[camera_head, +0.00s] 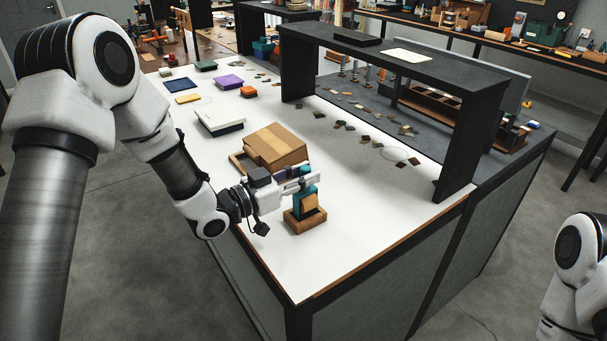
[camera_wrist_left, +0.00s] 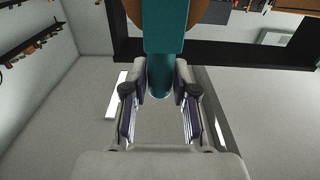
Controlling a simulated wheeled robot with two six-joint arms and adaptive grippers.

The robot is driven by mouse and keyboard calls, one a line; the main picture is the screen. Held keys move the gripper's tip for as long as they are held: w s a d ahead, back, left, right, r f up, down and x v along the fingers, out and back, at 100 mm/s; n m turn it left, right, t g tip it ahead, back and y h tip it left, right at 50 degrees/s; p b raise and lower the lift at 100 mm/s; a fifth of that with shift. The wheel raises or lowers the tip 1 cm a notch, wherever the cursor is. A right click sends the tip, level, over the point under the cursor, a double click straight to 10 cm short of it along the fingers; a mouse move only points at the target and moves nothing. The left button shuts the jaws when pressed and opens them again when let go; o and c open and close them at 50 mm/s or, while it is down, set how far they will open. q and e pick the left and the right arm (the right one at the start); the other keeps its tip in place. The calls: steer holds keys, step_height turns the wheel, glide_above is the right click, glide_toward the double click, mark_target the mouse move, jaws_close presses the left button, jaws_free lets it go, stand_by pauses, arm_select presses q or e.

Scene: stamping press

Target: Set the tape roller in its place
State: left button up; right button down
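The tape roller (camera_head: 300,206) is teal with a tan roll, and stands about upright near the front corner of the white table. Its lower end is in or just over a small open wooden holder (camera_head: 306,226); I cannot tell whether it rests on the bottom. My left gripper (camera_head: 303,178) is at the roller's top. In the left wrist view, the fingers (camera_wrist_left: 160,85) close on both sides of the teal handle (camera_wrist_left: 165,35), with the brown roll beyond it. My right gripper is out of view; only part of that arm shows at the right edge.
A wooden box (camera_head: 277,146) stands just behind the gripper. A white box (camera_head: 219,122) and several coloured pads lie farther along the table (camera_head: 370,205). A black shelf (camera_head: 395,62) spans the back. The tabletop right of the holder is clear.

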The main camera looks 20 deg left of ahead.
arm_select(q)
steer(key=shift+o, duration=1.2)
steer(key=v, duration=1.2)
steer(key=shift+a+f, duration=0.1)
